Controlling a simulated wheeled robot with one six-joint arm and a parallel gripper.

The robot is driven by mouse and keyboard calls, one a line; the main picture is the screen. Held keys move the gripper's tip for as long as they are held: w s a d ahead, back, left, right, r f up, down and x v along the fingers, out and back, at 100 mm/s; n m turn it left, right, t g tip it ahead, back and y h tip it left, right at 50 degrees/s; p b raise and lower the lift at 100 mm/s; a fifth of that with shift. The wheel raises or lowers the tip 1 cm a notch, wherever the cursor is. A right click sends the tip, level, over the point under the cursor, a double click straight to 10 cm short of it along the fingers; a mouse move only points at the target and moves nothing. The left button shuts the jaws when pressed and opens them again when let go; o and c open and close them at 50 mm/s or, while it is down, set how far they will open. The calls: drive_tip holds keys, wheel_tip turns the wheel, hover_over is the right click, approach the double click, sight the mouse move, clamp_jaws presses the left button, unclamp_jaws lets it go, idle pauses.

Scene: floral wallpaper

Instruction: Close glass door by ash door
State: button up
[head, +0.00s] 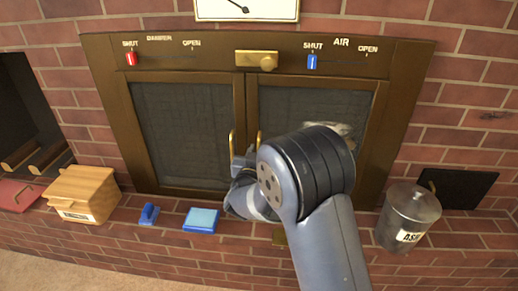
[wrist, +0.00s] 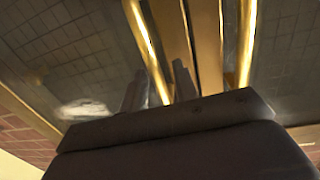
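The fireplace front has two dark glass doors in a brown frame. The right glass door (head: 285,105) looks about flush in the head view, though my arm hides much of it, and I cannot tell whether a small gap is left. Its brass handle (wrist: 148,50) shows in the wrist view, where the picture is turned around. My gripper (wrist: 158,88) is open, with one finger on each side of that handle's end; contact is unclear. The left glass door (head: 182,130) looks shut. A dark hatch (head: 455,187), perhaps the ash door, is in the brick at right.
An ash bucket (head: 408,215) stands on the ledge at right. A blue box (head: 202,220), a blue brush-like item (head: 149,214) and a wooden box (head: 85,193) stand at left. Red and blue sliders (head: 312,62) and a brass latch (head: 257,61) are above the doors.

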drive_tip(key=s+a+p, duration=0.1)
drive_tip(key=s, duration=0.8)
drive_tip(key=shift+s+p, duration=0.2)
drive_tip(key=shift+p, duration=0.1)
